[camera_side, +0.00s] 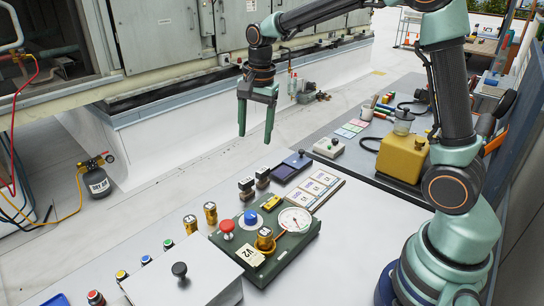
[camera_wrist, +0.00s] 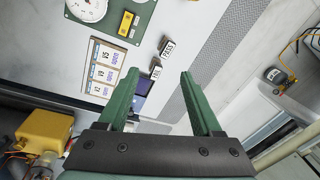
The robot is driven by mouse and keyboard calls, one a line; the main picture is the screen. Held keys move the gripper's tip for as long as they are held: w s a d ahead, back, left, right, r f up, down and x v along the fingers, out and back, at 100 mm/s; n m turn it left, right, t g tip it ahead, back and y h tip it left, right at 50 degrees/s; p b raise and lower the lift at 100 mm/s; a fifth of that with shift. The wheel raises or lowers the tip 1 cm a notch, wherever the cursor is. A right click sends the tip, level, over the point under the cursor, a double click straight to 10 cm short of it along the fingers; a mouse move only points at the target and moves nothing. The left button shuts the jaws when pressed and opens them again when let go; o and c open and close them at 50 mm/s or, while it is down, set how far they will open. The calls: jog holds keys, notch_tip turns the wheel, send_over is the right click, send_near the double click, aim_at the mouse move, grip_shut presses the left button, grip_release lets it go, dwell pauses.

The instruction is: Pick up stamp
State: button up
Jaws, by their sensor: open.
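Two small dark stamp-like blocks with pale labels stand side by side on the bench in the side view, a near one (camera_side: 246,188) and a far one (camera_side: 262,176). In the wrist view the one farther from my gripper (camera_wrist: 167,47) has a label that seems to read PASS. The closer one (camera_wrist: 155,70) appears between my fingertips. My gripper (camera_side: 255,139) is open and empty, fingers pointing down, above and beyond the blocks. Its two green fingers also show in the wrist view (camera_wrist: 158,74). A dark blue pad (camera_side: 291,166) lies beside the blocks, partly hidden by a finger in the wrist view.
A green panel (camera_side: 285,246) with a gauge, buttons and gold cylinders stands nearer the camera. A card tray (camera_side: 317,189) lies right of the blocks. A yellow container (camera_side: 402,157) stands at the right. The air around my gripper is clear.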

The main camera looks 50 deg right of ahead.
aim_at(246, 180)
jog(key=w+f+m, duration=0.1)
jog(key=f, duration=0.5)
jog(key=w+f+m+g, duration=0.1)
jog(key=w+f+m, duration=0.1)
jog(key=f, duration=0.5)
jog(key=w+f+m, duration=0.1)
jog(key=f, duration=0.5)
jog(key=shift+w+d+f+m, duration=0.15)
jog(key=shift+w+m, duration=0.05)
jog(key=shift+m, duration=0.2)
grip_shut()
